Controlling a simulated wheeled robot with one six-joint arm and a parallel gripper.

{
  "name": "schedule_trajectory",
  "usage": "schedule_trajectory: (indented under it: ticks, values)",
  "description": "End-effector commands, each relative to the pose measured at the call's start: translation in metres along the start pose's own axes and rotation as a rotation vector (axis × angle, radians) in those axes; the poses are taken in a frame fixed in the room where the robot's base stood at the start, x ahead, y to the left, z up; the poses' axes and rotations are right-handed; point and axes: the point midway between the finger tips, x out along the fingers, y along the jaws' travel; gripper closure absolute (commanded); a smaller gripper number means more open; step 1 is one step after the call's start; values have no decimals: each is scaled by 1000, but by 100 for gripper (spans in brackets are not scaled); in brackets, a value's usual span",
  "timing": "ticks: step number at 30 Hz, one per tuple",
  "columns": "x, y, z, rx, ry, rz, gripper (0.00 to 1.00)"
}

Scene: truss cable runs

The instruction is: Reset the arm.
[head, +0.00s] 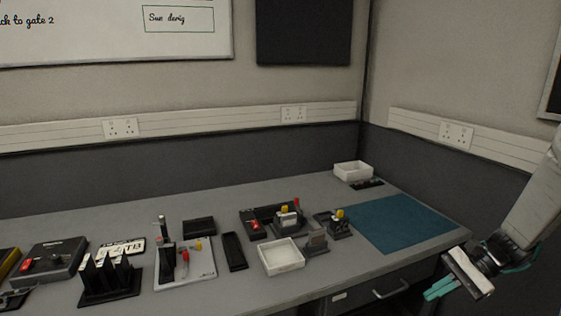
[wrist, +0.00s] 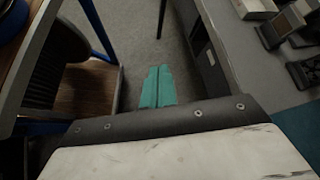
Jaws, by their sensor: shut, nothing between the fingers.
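My gripper (head: 438,290) shows at the lower right of the head view, beyond the front edge of the workbench (head: 330,200) and apart from it. Its teal fingers are together with nothing between them. In the wrist view my gripper (wrist: 157,87) points down over the grey floor (wrist: 130,28), with its fingers side by side. My arm comes in from the right edge of the head view.
The bench holds a blue mat (head: 405,223), a white tray (head: 282,257), a white box (head: 353,171), a black slotted rack (head: 108,280) and several small tools.

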Motion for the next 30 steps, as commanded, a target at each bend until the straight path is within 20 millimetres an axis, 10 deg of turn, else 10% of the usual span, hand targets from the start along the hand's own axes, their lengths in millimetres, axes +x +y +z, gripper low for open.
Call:
schedule_trajectory:
  ticks: [12,30]
  values:
    - [2,43,143,-493,268,511,100]
    - [0,95,264,-1106,650,793,100]
